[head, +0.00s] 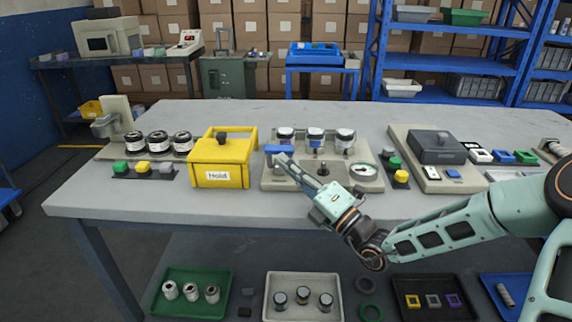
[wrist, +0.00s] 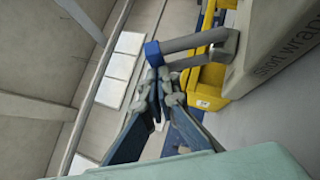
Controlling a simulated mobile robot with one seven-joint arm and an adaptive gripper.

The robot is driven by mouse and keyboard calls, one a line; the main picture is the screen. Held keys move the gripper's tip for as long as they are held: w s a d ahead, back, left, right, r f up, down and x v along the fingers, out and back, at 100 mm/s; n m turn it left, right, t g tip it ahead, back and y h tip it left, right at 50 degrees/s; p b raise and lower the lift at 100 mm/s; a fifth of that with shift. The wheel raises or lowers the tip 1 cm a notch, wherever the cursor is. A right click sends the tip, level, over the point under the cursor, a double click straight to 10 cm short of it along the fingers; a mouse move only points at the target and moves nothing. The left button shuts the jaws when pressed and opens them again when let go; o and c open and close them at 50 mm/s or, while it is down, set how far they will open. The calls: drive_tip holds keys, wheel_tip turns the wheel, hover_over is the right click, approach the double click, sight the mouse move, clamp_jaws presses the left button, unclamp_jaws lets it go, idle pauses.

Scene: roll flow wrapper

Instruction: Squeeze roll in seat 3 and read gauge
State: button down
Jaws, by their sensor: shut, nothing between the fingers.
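My gripper (head: 283,160) is shut and empty at the front left of the middle station (head: 270,183), by a blue handle bar (head: 279,149). In the wrist view the shut fingertips (wrist: 163,80) are close beside the blue end of a grey-armed lever (wrist: 152,52); I cannot tell if they touch. Three dark-lidded rolls stand in a row on this station: left (head: 285,137), middle (head: 315,138) and right (head: 345,138). Seat numbers are not readable. A round white gauge (head: 363,171) is at its front right; its reading is too small to tell.
A yellow box marked "Hold" (head: 220,163) stands just left of the station. Three more rolls (head: 157,142) are farther left. Green and yellow buttons (head: 397,169) and a grey machine (head: 437,148) are to the right. The table's front strip (head: 200,207) is clear.

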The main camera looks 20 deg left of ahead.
sight(286, 148)
drive_tip(key=shift+r, duration=0.15)
drive_tip(key=shift+w+r+p, duration=0.1)
drive_tip(key=shift+p, duration=0.9)
drive_tip(key=shift+w+r+m+h+p, duration=0.15)
drive_tip(key=shift+m+h+p, duration=0.2)
drive_tip(key=shift+p, duration=0.45)
drive_tip(key=w+r+m+h+p, duration=0.1)
drive_tip(key=p, duration=0.6)
drive_tip(key=w+r+m+h+p, duration=0.1)
drive_tip(key=m+p, duration=0.1)
drive_tip(key=p, duration=0.5)
drive_tip(key=shift+w+a+r+h, duration=0.1)
drive_tip(key=shift+a+r+h, duration=0.2)
drive_tip(key=shift+a+h, duration=0.05)
drive_tip(key=w+m+p, duration=0.1)
drive_tip(key=p, duration=0.2)
drive_tip(key=m+g+h+p, duration=0.1)
drive_tip(key=p, duration=0.2)
drive_tip(key=shift+w+a+r+g+p, duration=0.2)
drive_tip(key=shift+w+r+g+p, duration=0.1)
drive_tip(key=shift+w+p, duration=0.1)
drive_tip(key=w+m+h+p, duration=0.1)
drive_tip(key=p, duration=0.2)
drive_tip(key=shift+w+a+g, duration=0.15)
drive_tip(key=shift+w+g, duration=0.05)
drive_tip(key=shift+g, duration=0.2)
drive_tip(key=shift+w+a+f+p, duration=0.15)
drive_tip(key=shift+w+p, duration=0.35)
drive_tip(key=shift+p, duration=0.25)
